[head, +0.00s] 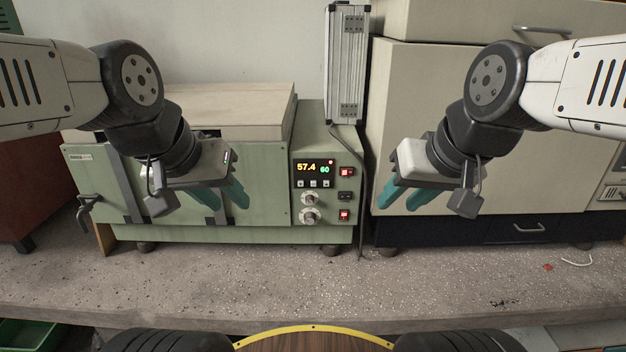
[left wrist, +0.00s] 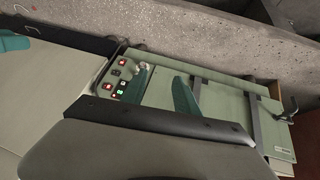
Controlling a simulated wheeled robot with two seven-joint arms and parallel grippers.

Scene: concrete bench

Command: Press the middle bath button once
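The bath is a green box-shaped unit (head: 200,232) on the bench, with a control panel at its right end. Its dark display (head: 313,168) reads 57.4 in yellow and 60 in green. Below it is a row of three small buttons; the middle button (head: 313,184) is uncovered. My left gripper (head: 232,206) is open and empty in front of the bath, left of the panel and apart from it. The left wrist view shows the panel (left wrist: 115,80) obliquely, partly hidden by a teal finger. My right gripper (head: 399,207) is open and empty, right of the panel.
Two knobs (head: 309,198) sit below the buttons, with red switches (head: 345,172) to their right. A dark cable (head: 363,200) hangs between the bath and a large beige cabinet (head: 450,100).

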